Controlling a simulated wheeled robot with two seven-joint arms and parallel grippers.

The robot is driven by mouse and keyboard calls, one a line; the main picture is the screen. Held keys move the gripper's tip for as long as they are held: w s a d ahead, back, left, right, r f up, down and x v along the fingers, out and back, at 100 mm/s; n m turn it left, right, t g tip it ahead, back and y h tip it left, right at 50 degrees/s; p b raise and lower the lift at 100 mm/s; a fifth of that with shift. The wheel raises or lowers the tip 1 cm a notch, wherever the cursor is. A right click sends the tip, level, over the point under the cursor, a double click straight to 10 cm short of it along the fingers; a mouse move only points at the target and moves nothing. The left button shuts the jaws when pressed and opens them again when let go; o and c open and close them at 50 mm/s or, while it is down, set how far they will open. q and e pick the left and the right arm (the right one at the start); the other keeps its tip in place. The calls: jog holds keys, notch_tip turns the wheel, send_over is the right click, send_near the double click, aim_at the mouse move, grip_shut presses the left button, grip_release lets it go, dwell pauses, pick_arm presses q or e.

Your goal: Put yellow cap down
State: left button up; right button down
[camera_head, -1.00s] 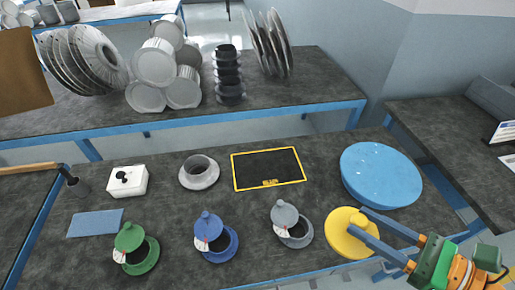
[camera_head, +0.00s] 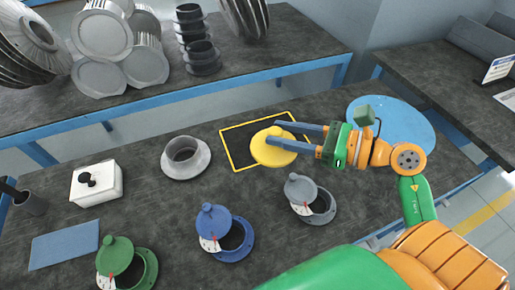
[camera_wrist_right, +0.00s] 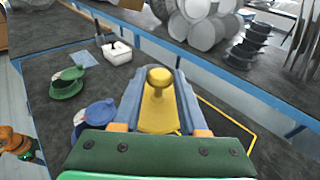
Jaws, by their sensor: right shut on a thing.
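The yellow cap (camera_head: 270,149) is a round disc with a knob on top. My right gripper (camera_head: 280,133) is shut on its knob. In the head view the cap overlaps the yellow-outlined black rectangle (camera_head: 236,157) on the bench; whether it touches the surface I cannot tell. The right wrist view shows the cap (camera_wrist_right: 158,112) and its knob between the two blue fingers of my right gripper (camera_wrist_right: 160,85). My left gripper is not in view.
Near the cap stand a grey flanged pot (camera_head: 317,208), a blue one (camera_head: 238,242) and a green one (camera_head: 146,268). A grey flanged ring (camera_head: 186,158) stands left of the rectangle. A blue round disc (camera_head: 405,125) lies at right, partly behind my arm.

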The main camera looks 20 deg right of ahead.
jog(key=w+d+f+m+t+h+b, duration=0.4)
jog(key=f+b, duration=0.3)
jog(key=b, duration=0.9)
jog(key=shift+g+h, duration=0.4)
jog(key=shift+h, duration=0.2)
jog(key=w+f, duration=0.3)
jog(key=w, duration=0.1)
jog(key=w+f+p, duration=0.1)
jog(key=w+f, duration=0.1)
jog(key=w, duration=0.3)
jog(key=w+f+p, duration=0.1)
jog(key=w+f, duration=0.2)
jog(key=w, duration=0.2)
jog(key=shift+a+f, duration=0.2)
jog(key=shift+f, duration=0.1)
notch_tip(320, 180, down, 3)
jog(key=shift+w, duration=0.15)
jog(key=shift+f, duration=0.4)
jog(key=shift+c, duration=2.2)
grip_release()
